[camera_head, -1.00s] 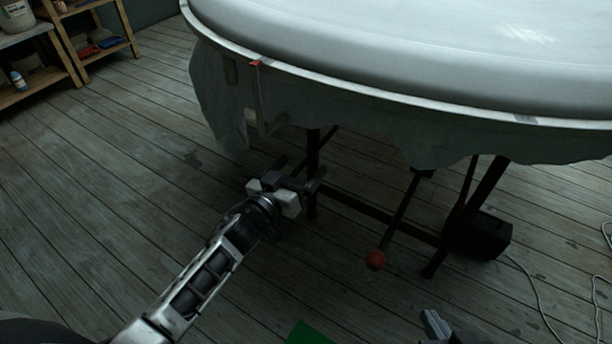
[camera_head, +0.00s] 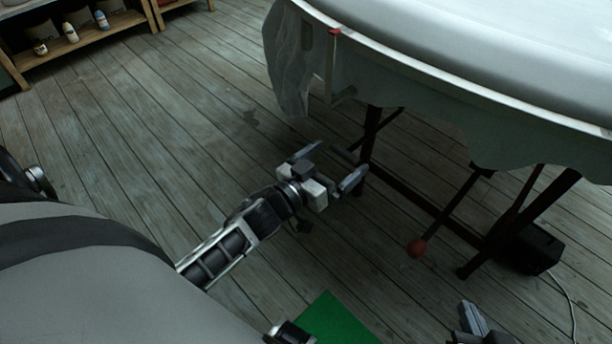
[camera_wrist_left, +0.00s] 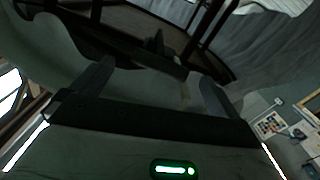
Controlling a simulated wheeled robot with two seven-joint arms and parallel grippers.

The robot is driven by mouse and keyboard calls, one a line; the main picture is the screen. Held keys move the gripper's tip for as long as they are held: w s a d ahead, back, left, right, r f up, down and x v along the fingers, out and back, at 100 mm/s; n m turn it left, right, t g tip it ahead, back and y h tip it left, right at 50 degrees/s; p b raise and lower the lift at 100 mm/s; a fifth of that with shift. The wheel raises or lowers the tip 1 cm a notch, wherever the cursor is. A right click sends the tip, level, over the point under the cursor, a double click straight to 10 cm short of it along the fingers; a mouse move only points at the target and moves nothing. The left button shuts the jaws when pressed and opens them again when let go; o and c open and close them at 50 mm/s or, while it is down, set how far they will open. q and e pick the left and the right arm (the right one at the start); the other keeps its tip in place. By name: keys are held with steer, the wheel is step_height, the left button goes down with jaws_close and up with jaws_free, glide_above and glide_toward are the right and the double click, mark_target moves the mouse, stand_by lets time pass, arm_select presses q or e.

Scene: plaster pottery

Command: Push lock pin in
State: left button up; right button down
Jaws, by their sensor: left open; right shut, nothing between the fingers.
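A large round white table (camera_head: 500,60) fills the upper right, with a cloth-like skirt hanging under its rim. A red-tipped upright piece (camera_head: 334,32) is at the rim's left part. I cannot tell which part is the lock pin. My left gripper (camera_head: 333,163) is open and empty, below the skirt and beside a dark table leg. Its spread fingers also show in the left wrist view (camera_wrist_left: 155,78), with nothing between them. My right gripper (camera_head: 475,319) is shut and empty at the bottom edge, below the red knob.
Dark table legs and crossbars (camera_head: 400,190) stand close right of the left gripper. A black box (camera_head: 530,249) with a cable sits by the legs. A green panel (camera_head: 338,322) shows at the bottom. Shelves (camera_head: 90,40) stand upper left. The plank floor at left is clear.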

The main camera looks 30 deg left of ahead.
arm_select(q)
steer(key=v, duration=0.9)
steer(key=shift+p, duration=0.3)
arm_select(e)
steer(key=shift+s+d+r, duration=0.15)
steer(key=shift+d+r, duration=0.2)
steer(key=shift+r, duration=0.45)
arm_select(q)
steer(key=shift+r, duration=0.1)
arm_select(e)
steer(key=shift+a, duration=0.1)
